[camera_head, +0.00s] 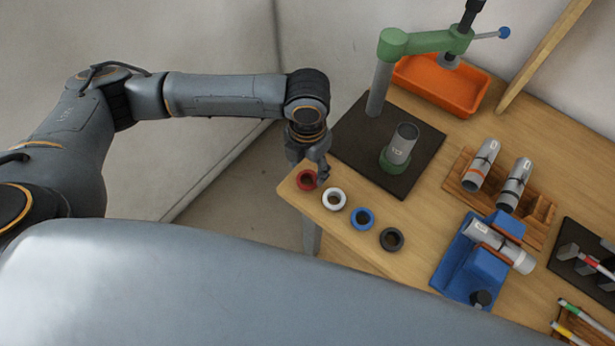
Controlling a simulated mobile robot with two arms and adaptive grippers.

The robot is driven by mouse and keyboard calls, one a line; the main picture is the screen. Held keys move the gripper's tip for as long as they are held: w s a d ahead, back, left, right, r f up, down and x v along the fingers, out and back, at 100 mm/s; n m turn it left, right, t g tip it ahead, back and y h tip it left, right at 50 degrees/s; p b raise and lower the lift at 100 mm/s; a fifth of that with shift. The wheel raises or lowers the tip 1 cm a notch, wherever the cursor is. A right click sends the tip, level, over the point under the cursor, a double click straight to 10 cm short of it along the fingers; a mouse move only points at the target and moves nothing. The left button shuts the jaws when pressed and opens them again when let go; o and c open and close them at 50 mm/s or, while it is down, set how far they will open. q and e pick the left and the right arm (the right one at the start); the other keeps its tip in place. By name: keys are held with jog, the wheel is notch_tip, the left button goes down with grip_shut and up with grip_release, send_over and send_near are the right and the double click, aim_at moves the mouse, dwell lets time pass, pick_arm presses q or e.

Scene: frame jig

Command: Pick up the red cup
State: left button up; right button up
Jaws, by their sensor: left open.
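The red cup (306,180) is a small red ring-shaped piece with a dark centre. It sits at the table's left corner, first in a row with similar white, blue and black pieces. My left gripper (322,176) points down from the arm's end, right above and beside the red cup. It is open, and part of it covers the cup's right edge. Whether a finger touches the cup cannot be told. My right gripper does not show.
The white (334,199), blue (361,219) and black (391,239) rings stand close by. Behind them, a green press (397,42) stands on a dark mat (426,172) with a grey cylinder (402,142). A wooden rack (538,215) and a blue fixture (468,264) are to the right.

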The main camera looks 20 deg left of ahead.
aim_at(307, 179)
pick_arm(q)
notch_tip(307, 179, down, 4)
jog(key=shift+s+f+p, duration=0.1)
jog(key=shift+s+p, duration=0.05)
jog(key=shift+p, duration=0.3)
jog(key=c, duration=0.9)
jog(key=shift+r, duration=0.35)
notch_tip(307, 179, up, 2)
jog(key=shift+d+r, duration=0.1)
jog(key=s+r+p, duration=0.2)
jog(key=s+r, duration=0.8)
jog(key=s, duration=0.4)
jog(key=shift+a+r, duration=0.15)
jog(key=shift+a, duration=0.3)
